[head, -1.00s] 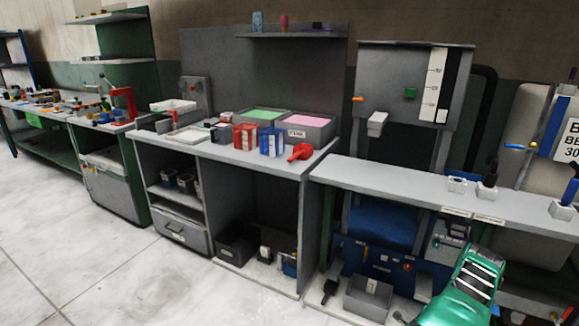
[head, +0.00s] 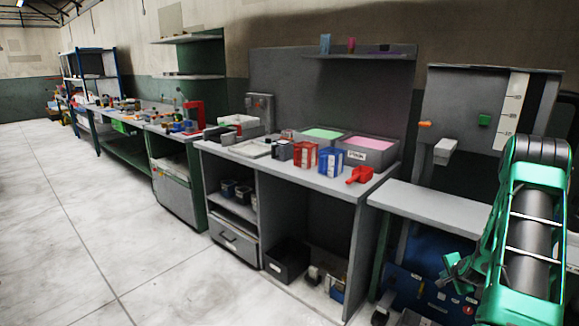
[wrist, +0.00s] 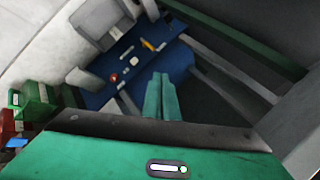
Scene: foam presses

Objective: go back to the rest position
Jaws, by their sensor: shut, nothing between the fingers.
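My gripper (head: 459,272) is at the lower right of the head view, at the end of my green arm, in front of the blue machine under the right-hand counter. In the wrist view my gripper (wrist: 160,94) shows its green fingers together, with nothing between them. It appears apart from the machine and counter, though the exact gap cannot be told.
The grey workbench (head: 365,184) to the left bears a red box (head: 305,157), a blue box (head: 331,161) and a red scoop (head: 360,175). The blue machine panel (wrist: 135,65) lies beyond my fingers. The floor (head: 100,240) at left is clear.

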